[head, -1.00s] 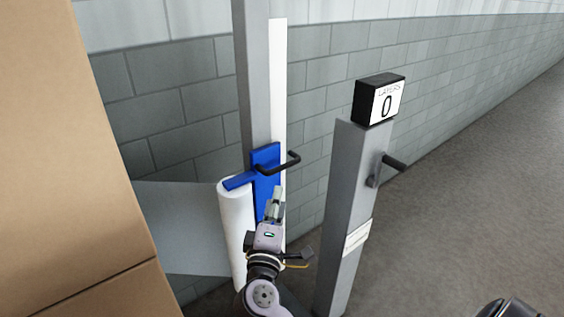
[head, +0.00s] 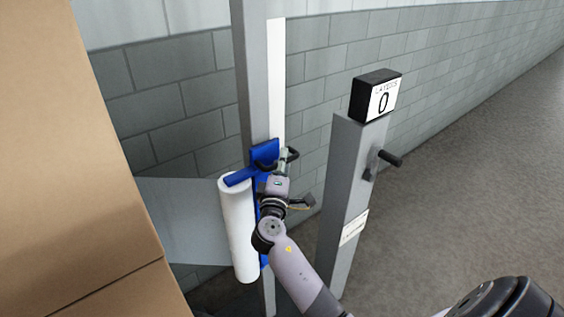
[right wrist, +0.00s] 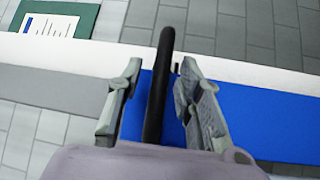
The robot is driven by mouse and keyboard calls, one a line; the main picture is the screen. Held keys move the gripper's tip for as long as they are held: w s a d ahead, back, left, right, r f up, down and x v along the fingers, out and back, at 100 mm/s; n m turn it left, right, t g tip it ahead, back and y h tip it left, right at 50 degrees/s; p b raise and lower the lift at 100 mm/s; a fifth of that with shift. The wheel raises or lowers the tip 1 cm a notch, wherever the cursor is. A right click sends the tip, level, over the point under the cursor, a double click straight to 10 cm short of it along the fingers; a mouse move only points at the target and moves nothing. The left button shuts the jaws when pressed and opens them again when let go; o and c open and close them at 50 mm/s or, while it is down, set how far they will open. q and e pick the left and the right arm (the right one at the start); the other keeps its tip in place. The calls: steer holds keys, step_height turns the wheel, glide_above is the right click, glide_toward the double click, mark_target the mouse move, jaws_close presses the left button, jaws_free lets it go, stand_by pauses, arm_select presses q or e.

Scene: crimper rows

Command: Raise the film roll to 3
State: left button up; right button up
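The white film roll (head: 239,235) stands upright on a blue carriage (head: 263,153), with a sheet of film (head: 180,220) running left from it. The carriage sits on a grey mast (head: 254,70) with a white strip (head: 277,75) beside it. My right gripper (head: 284,160) is at the carriage's black handle (head: 293,154). In the right wrist view the handle (right wrist: 160,80) passes between the open fingers of my right gripper (right wrist: 158,85), with a gap on both sides. My left gripper is not in view.
A grey post (head: 345,210) on the right carries a black box (head: 378,95) reading "LAYERS 0" and a small crank (head: 381,160). Cardboard boxes (head: 80,150) fill the left edge. A green plate with a white label (right wrist: 60,25) shows in the wrist view. The floor at right is clear.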

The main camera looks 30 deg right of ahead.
steer(key=shift+c, duration=0.5)
jaws_close()
